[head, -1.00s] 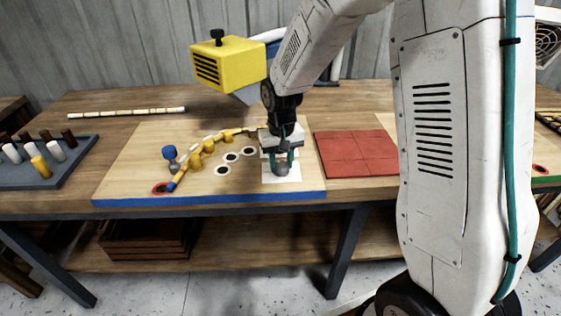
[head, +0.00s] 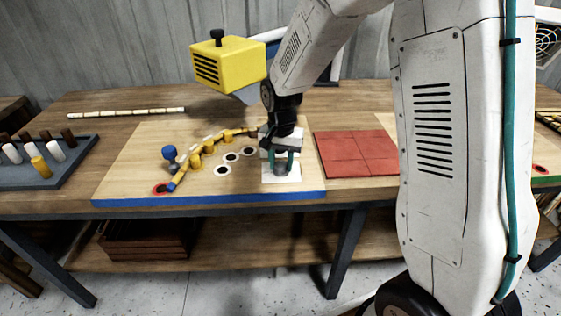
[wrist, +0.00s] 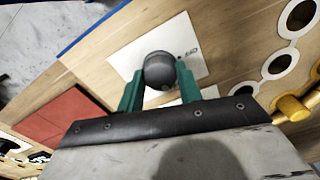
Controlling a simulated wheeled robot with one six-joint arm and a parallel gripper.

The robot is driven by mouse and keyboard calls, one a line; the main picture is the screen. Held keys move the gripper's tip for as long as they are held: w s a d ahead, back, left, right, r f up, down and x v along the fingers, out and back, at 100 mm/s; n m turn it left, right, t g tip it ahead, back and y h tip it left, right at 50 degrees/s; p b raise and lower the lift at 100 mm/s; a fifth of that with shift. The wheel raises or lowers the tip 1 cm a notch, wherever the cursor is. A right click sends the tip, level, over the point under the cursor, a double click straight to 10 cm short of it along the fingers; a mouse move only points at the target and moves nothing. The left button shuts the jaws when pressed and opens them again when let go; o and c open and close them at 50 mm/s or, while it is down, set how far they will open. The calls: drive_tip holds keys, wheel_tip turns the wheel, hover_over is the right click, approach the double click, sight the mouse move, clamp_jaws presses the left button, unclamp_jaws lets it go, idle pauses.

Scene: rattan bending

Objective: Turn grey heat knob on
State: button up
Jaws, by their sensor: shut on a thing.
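The grey heat knob (wrist: 159,68) is a round dark-grey knob on a white square plate (wrist: 187,38) with small printed marks. In the head view the knob (head: 281,170) sits near the front right of the wooden board, and its plate (head: 293,179) shows around it. My gripper (wrist: 160,84) has teal fingers, one on each side of the knob, and is shut on it. In the head view my gripper (head: 281,165) points down over the plate and partly hides the knob.
A rattan strip (head: 222,137) curves around yellow pegs left of my gripper, near white-ringed holes (head: 232,157). A red tile mat (head: 355,153) lies to the right. A yellow heater box (head: 228,65) stands behind. A tray of pegs (head: 62,170) is at far left.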

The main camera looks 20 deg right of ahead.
sight(281, 164)
drive_tip(key=shift+w+r, duration=0.1)
drive_tip(key=o, duration=1)
wheel_tip(281, 164, up, 8)
drive_tip(key=shift+f, duration=0.1)
